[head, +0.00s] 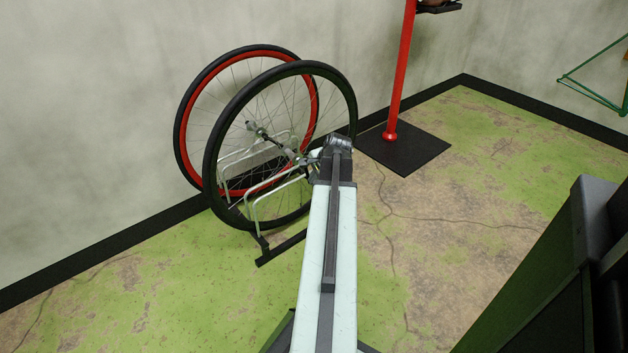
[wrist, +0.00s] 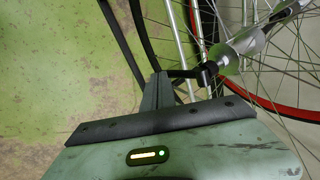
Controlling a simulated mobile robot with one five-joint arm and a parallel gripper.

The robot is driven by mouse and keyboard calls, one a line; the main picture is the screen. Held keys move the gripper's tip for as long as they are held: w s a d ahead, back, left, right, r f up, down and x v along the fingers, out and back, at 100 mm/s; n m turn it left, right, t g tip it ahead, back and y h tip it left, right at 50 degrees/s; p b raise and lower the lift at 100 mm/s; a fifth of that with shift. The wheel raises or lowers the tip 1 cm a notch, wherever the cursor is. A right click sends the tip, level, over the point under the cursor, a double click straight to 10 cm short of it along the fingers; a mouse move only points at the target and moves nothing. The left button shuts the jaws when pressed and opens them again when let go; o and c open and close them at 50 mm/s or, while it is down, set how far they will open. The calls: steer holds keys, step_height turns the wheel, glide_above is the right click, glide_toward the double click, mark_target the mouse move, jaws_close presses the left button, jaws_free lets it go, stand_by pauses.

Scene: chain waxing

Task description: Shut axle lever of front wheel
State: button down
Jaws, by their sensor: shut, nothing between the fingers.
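Two spoked wheels stand upright in a silver rack: a near black-rimmed wheel (head: 215,130) and a far red-rimmed wheel (head: 181,140). I cannot tell which is the front wheel. My gripper (head: 312,163) is at the near wheel's hub, to the right of it, and hides part of it. In the wrist view, my gripper (wrist: 160,80) is shut and empty. A silver hub (wrist: 250,42) lies just up and right of the fingertips. A short dark lever (wrist: 188,73) runs from the hub's black end toward the fingertips. Whether they touch is unclear.
The silver rack (head: 252,212) has a black foot on the floor. A red stand (head: 400,70) rises from a black base plate (head: 405,152) behind my arm. A green frame (head: 590,92) is at the far right. Floor left of the rack is clear.

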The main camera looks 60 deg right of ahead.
steer(key=shift+w+d+f+b, duration=0.15)
steer(key=shift+w+f+b, duration=0.25)
steer(key=shift+f, duration=0.1)
stand_by(0.4)
